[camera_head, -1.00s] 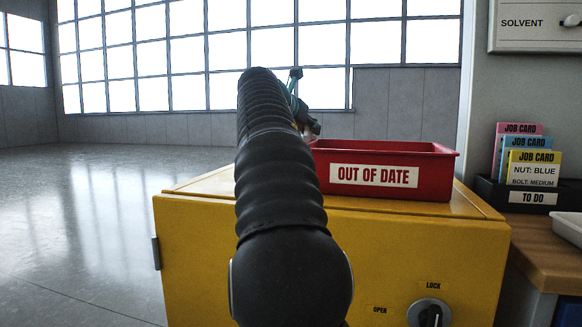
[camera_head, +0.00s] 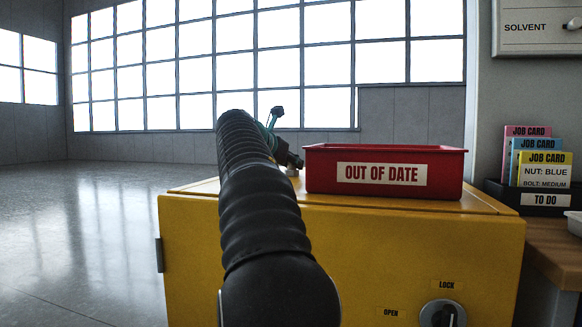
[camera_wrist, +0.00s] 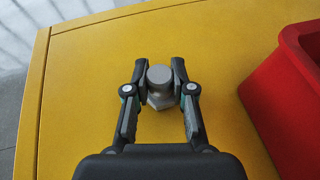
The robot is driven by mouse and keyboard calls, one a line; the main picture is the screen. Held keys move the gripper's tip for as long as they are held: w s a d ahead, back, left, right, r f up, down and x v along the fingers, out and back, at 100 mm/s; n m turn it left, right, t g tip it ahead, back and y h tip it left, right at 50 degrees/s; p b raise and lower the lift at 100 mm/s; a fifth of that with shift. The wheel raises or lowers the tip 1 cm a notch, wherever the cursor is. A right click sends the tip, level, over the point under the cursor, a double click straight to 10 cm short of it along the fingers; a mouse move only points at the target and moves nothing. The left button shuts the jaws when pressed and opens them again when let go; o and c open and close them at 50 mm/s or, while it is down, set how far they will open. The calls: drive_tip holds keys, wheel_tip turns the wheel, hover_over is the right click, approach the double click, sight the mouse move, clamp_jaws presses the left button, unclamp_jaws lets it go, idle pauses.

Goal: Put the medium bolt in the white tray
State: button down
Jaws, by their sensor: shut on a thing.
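My gripper (camera_wrist: 160,68) is shut on a grey metal bolt (camera_wrist: 159,85), its fingertips on either side of the bolt's round top. The bolt is upright over the top of the yellow cabinet; I cannot tell whether it touches the surface. In the head view my gripper (camera_head: 291,160) is left of the red bin, partly behind my arm, with the bolt small beneath it. The bolt's size is hard to judge. The white tray (camera_head: 574,222) shows only as a sliver at the right edge, on the wooden bench.
The red "OUT OF DATE" bin (camera_head: 320,182) stands on the yellow cabinet (camera_head: 200,240), close to the right of my gripper. Job cards (camera_head: 545,170) stand in a black "TO DO" holder (camera_head: 500,193) on the bench (camera_head: 555,255). The floor at left is clear.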

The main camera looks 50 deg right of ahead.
drive_tip(key=c, duration=1)
unclamp_jaws()
